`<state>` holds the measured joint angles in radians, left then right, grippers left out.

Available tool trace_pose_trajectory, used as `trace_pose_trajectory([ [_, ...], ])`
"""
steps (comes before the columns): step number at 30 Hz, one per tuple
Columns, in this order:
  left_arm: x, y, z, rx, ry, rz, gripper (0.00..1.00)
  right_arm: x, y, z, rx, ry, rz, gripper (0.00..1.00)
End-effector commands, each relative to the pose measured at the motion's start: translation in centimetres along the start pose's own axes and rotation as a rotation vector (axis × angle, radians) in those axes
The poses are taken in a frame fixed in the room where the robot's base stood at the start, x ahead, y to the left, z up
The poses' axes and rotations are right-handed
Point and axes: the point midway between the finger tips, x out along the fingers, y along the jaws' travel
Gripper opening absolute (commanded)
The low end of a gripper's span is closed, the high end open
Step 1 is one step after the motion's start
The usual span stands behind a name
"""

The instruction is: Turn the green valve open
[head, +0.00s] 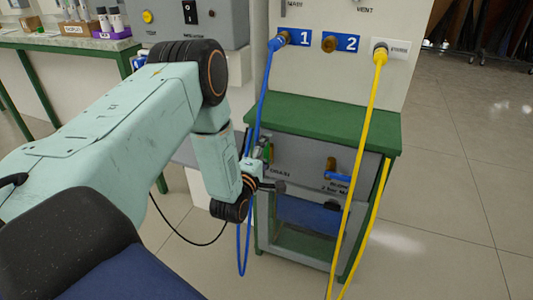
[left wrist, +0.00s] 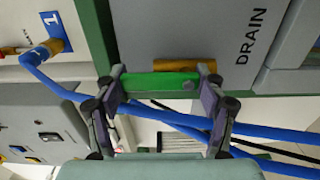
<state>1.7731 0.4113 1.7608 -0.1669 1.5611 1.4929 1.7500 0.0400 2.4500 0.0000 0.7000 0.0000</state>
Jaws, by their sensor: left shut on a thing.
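The green valve (left wrist: 162,82) has a green lever handle on a brass body (left wrist: 187,65), beside the DRAIN label on a grey panel. In the left wrist view the handle lies crosswise between the two fingers of my left gripper (left wrist: 161,88), which is shut on it. In the head view the valve's green handle (head: 268,152) shows only in part, at the left of the cabinet front, with my left gripper (head: 264,172) at it. My right gripper is not in view.
A blue-handled valve (head: 338,176) sits to the right on the same cabinet (head: 320,118). A blue hose (head: 262,92) hangs from port 1 close by my left gripper. A yellow cord (head: 366,130) hangs in front of the cabinet. A bench (head: 60,42) stands at the left.

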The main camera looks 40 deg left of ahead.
Motion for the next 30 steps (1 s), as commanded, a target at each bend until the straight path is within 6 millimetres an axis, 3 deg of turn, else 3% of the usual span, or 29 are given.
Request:
trace_pose_trajectory([
  [14,0.07,0.11,0.03,-0.016,-0.002,0.002,0.39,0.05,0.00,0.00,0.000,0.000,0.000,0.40],
  [15,0.07,0.11,0.04,-0.016,-0.002,0.002,0.71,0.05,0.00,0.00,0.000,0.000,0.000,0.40],
  [23,0.04,0.06,0.01,-0.014,-0.001,0.001,0.93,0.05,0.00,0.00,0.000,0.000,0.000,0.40],
  [30,0.02,0.03,-0.01,-0.013,-0.001,0.001,0.94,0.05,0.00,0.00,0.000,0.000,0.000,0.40],
])
